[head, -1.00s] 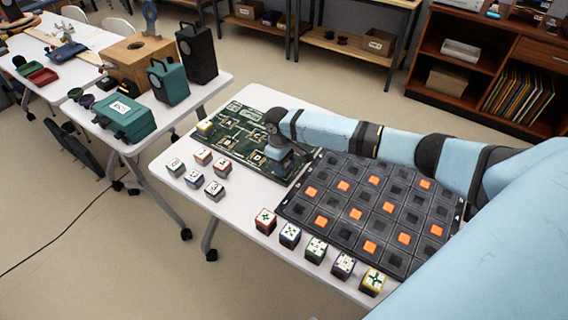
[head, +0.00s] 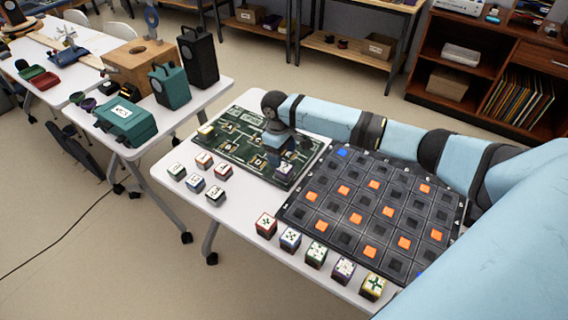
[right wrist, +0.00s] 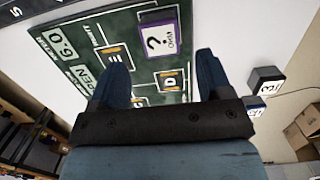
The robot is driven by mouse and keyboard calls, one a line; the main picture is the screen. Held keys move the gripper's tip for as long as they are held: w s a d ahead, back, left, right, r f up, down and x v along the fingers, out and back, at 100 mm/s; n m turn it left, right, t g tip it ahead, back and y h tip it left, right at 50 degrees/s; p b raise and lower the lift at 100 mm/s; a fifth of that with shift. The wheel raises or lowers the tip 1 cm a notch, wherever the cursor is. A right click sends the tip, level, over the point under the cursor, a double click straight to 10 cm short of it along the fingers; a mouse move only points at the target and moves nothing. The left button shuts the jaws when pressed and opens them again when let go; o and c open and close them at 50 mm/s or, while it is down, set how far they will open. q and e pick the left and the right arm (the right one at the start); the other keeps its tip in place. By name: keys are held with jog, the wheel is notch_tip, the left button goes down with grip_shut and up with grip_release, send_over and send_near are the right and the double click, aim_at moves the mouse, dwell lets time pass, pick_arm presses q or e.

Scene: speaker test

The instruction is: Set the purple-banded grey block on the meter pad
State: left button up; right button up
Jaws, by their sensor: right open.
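The purple-banded grey block (right wrist: 160,38) has a pale top with a question mark and small lettering. It rests on the green circuit board (head: 232,130); in the head view it shows small beside my right gripper (head: 278,152). In the right wrist view my right gripper (right wrist: 160,80) is open and empty, its dark blue fingers apart, with the block just beyond the fingertips and clear of them. I cannot tell whether the block covers the meter pad. My left gripper is not in view.
A black grid panel (head: 330,218) with orange and blue squares lies right of the board. Several marked blocks stand along the white table's front edge, such as a red-banded one (head: 266,225), and more at its left. A second table holds a teal case (head: 126,120).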

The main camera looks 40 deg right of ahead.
jog(key=r, duration=0.5)
jog(key=shift+w+a+r, duration=0.15)
jog(key=shift+w+r, duration=0.15)
